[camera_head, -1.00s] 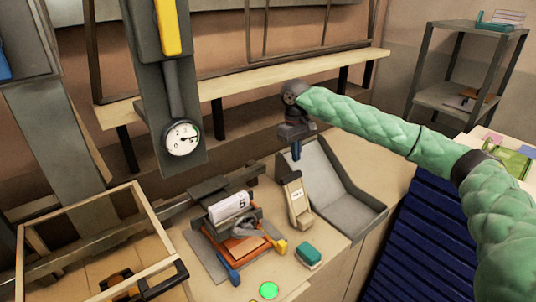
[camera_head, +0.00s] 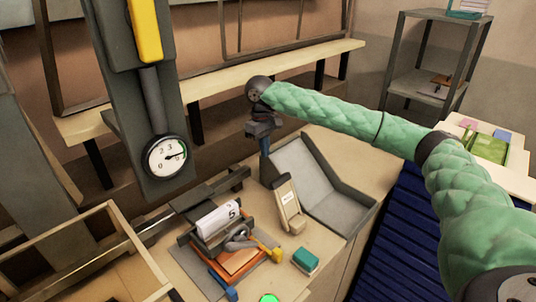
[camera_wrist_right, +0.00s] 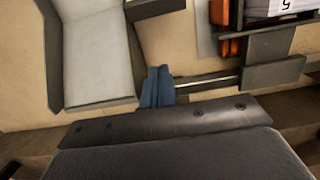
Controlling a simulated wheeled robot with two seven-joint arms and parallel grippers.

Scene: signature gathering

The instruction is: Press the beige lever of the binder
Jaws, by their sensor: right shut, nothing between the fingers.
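The binder (camera_head: 186,239) is a grey-based device on the bench with an orange part and a white roll marked 5. A beige, lever-like piece with a white label (camera_head: 285,208) stands tilted at its right; I take this as the beige lever, though its joint to the binder is unclear. My right gripper (camera_head: 264,145) is shut and empty, pointing down above and behind the beige piece, apart from it. Its blue fingers also show together in the right wrist view (camera_wrist_right: 157,88). My left gripper is in neither view.
A grey tray (camera_head: 345,213) lies right of the beige piece. A teal block (camera_head: 306,261) sits in front, near a green disc (camera_head: 268,298). A dial gauge (camera_head: 166,157) hangs on a grey post at left. A wooden-framed box (camera_head: 128,235) stands at lower left.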

